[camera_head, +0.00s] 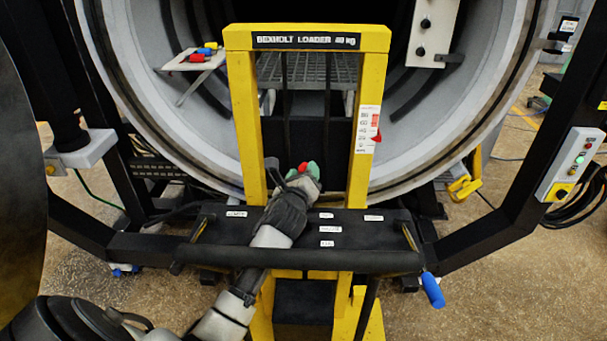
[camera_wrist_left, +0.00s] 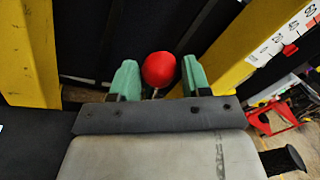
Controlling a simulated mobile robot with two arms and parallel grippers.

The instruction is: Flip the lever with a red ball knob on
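The red ball knob (camera_head: 303,167) of the lever shows in the head view just behind my left gripper (camera_head: 306,172), low between the loader's yellow posts. In the left wrist view the red ball knob (camera_wrist_left: 158,69) sits between the two green fingertips of my left gripper (camera_wrist_left: 157,78). The fingers are spread, with a gap on each side of the ball, so the gripper is open around it. A thin piece of the lever rod shows below the ball; the rest is hidden by the gripper. My right gripper is not in view.
The yellow loader frame (camera_head: 241,120) stands before the round furnace opening (camera_head: 170,130). A black handlebar (camera_head: 300,258) crosses the loader's front under my left arm. A blue-gripped handle (camera_head: 433,290) hangs at its right. A button box (camera_head: 571,163) is at far right.

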